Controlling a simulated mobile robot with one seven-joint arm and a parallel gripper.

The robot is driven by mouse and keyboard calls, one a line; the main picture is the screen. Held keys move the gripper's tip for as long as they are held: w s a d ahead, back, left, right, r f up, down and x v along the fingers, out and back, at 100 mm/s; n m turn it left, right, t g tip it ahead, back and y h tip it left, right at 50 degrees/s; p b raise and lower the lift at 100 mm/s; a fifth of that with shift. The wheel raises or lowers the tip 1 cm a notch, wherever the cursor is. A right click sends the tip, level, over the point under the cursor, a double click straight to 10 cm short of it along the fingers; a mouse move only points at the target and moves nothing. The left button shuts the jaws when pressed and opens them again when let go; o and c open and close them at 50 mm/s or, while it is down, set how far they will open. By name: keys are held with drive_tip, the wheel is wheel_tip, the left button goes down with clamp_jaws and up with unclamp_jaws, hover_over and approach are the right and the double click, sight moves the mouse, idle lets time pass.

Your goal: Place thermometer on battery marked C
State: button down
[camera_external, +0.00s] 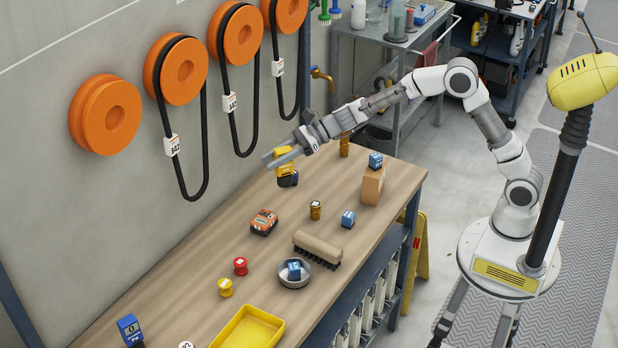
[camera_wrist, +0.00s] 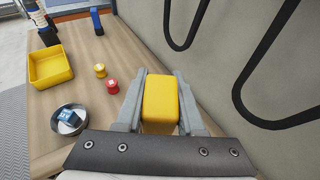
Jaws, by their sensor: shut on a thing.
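My gripper (camera_external: 282,156) is at the wall side of the workbench, its fingers closed on both sides of a yellow device with a dark lower end (camera_external: 287,173), which looks like the thermometer. In the wrist view the yellow block (camera_wrist: 161,100) sits between the two fingers (camera_wrist: 160,88). I cannot tell whether its lower end touches the bench. Small blue blocks that look like batteries are on a cardboard box (camera_external: 375,160), on the bench (camera_external: 348,219) and in a metal bowl (camera_external: 294,268). Their letters are too small to read.
On the workbench (camera_external: 190,270) are an orange device (camera_external: 264,222), a brass piece (camera_external: 315,210), a brush (camera_external: 318,247), red (camera_external: 240,266) and yellow (camera_external: 225,287) knobs, a yellow tray (camera_external: 273,325) and a blue gauge (camera_external: 129,328).

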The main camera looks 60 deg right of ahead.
drive_tip(key=w+d+r+m+t+h, duration=0.1)
drive_tip(key=w+d+m+t, duration=0.15)
drive_tip(key=d, duration=0.35)
drive_tip(key=shift+g+h, duration=0.3)
drive_tip(key=shift+g, duration=0.05)
drive_tip(key=shift+w+a+f+b, duration=0.25)
drive_tip(key=shift+a+f+b, duration=0.35)
drive_tip(key=shift+a+f, duration=1.25)
drive_tip(key=shift+w+a+f+b, duration=0.3)
drive_tip(key=shift+a+f+b, duration=0.35)
drive_tip(key=shift+a+f, duration=1.25)
drive_tip(key=shift+w+a+f+b, duration=0.25)
drive_tip(key=shift+a+f+b, duration=0.35)
drive_tip(key=shift+a+f, duration=1.25)
drive_tip(key=shift+a+r, duration=0.15)
drive_tip(key=shift+r, duration=0.05)
drive_tip(key=shift+f, duration=0.15)
drive_tip(key=c, duration=0.5)
unclamp_jaws()
